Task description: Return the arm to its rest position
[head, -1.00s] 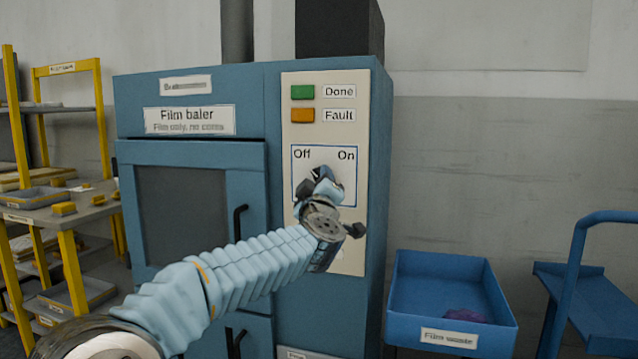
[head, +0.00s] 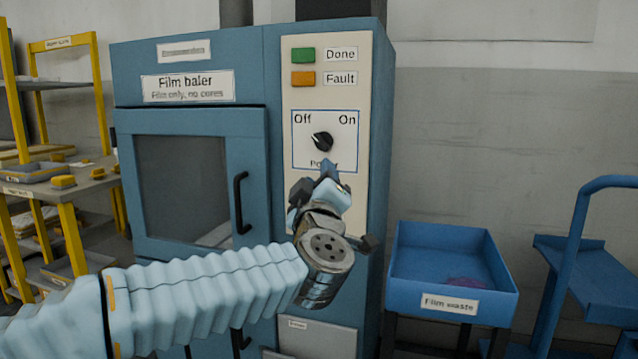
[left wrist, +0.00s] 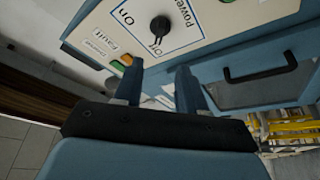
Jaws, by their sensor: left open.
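My left gripper (head: 318,180) is in front of the baler's control panel, just below the black power knob (head: 322,141). The left wrist view shows its two fingers (left wrist: 158,70) apart with nothing between them. The knob (left wrist: 160,28) shows beyond the fingertips, clear of them. It appears to point toward "Off". The blue film baler (head: 190,123) stands with its windowed door closed. My left arm comes in from the lower left. My right gripper is not in view.
A blue film waste bin (head: 450,305) with something purple inside stands right of the baler. A blue cart (head: 590,270) is at the far right. Yellow-framed shelving (head: 66,215) stands at the left. The baler's black door handle (head: 240,203) sticks out near my arm.

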